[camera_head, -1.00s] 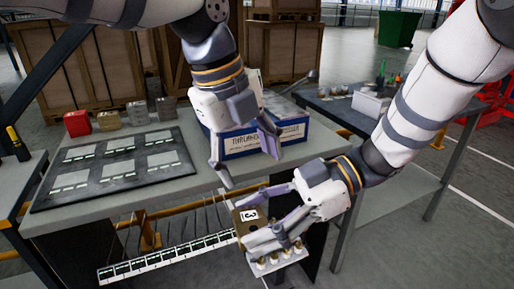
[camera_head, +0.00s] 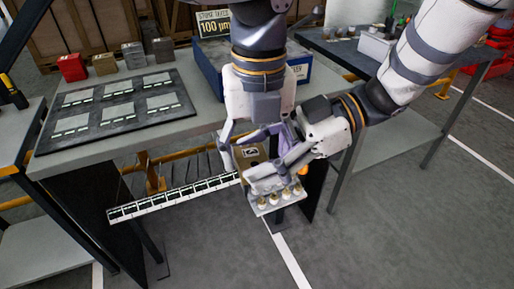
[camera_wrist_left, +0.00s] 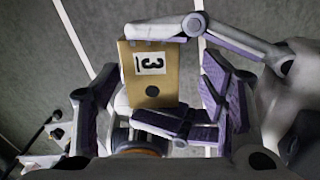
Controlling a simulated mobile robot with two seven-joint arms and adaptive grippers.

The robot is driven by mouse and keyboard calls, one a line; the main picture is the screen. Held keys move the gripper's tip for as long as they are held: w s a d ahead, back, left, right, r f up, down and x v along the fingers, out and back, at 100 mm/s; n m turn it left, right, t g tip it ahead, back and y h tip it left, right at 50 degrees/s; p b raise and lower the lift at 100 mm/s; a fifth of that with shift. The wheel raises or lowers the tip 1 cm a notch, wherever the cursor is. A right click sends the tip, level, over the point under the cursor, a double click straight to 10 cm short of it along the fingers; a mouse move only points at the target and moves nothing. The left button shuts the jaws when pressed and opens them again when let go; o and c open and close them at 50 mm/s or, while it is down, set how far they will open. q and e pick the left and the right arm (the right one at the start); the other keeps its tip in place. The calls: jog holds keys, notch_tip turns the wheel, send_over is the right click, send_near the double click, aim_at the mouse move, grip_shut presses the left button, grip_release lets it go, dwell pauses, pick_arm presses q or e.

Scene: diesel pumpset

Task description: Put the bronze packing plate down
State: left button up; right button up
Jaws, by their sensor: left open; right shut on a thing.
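The bronze packing plate (camera_head: 250,155) is a brown block with a white label marked 3 and a dark round hole; it also shows in the left wrist view (camera_wrist_left: 142,88). My right gripper (camera_head: 266,163) is shut on it and holds it beyond the table's front edge. In the left wrist view, the right gripper's fingers lie across the plate's top and bottom. My left gripper (camera_head: 250,147) is open just over the plate. In the left wrist view its purple-padded fingers (camera_wrist_left: 158,100) stand on either side, apart from the plate's sides as far as I can see.
Open floor lies below.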

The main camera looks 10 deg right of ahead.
pick_arm(q)
jog(key=shift+c, duration=0.6)
pick_arm(e)
jog(key=shift+r, duration=0.1)
pick_arm(q)
jog(key=shift+d, duration=0.1)
jog(key=c, duration=1.3)
jog(key=shift+d, duration=0.1)
grip_shut()
pick_arm(e)
jog(key=shift+a, duration=0.15)
jog(key=o, duration=1.7)
jog(key=shift+o, duration=0.7)
